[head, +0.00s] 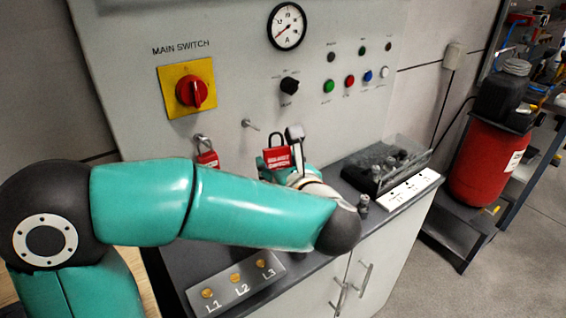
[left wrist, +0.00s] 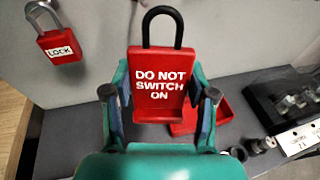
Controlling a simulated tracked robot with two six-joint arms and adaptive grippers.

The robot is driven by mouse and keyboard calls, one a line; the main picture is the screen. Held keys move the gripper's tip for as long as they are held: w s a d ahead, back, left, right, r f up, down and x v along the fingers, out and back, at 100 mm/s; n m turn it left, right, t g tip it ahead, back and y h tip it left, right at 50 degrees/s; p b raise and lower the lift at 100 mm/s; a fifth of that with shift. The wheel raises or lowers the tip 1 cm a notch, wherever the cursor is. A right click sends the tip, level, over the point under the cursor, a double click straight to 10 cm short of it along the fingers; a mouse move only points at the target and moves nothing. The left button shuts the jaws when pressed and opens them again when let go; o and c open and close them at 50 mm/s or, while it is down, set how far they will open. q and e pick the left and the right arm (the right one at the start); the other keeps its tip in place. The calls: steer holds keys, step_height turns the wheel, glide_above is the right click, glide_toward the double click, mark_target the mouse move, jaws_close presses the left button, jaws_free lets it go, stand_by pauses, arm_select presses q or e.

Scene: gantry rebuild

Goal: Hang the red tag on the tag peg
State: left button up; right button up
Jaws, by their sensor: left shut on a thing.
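The red tag (left wrist: 159,80), lettered "DO NOT SWITCH ON" with a dark loop on top, stands upright between the fingers of my left gripper (left wrist: 160,98). The gripper is shut on it by its sides. The tag also shows in the head view (head: 277,159), in front of the panel and above the counter. A small metal peg (head: 250,124) sticks out of the panel, up and to the left of the tag; the tag looks apart from it. The peg is not visible in the left wrist view. My right gripper is out of view.
A red padlock marked "LOCK" (left wrist: 58,45) hangs on the panel at left, below the main switch (head: 191,91). A red tray (left wrist: 222,108) lies on the counter behind the tag. A dark bin of parts (head: 372,172) stands at right, beside a small upright post (head: 363,203).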

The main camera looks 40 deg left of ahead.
arm_select(q)
steer(key=a, duration=0.2)
steer(key=w+a+p, duration=0.1)
steer(key=a, duration=0.1)
steer(key=w+a+f, duration=0.1)
steer(key=a, duration=0.2)
steer(key=shift+p, duration=0.4)
steer(key=shift+a+f+b, duration=0.2)
steer(key=shift+a+b, duration=0.15)
steer(key=shift+b, duration=0.1)
steer(key=shift+w+a+b, duration=0.1)
steer(key=shift+b, duration=0.4)
stand_by(0.4)
steer(key=o, duration=1.3)
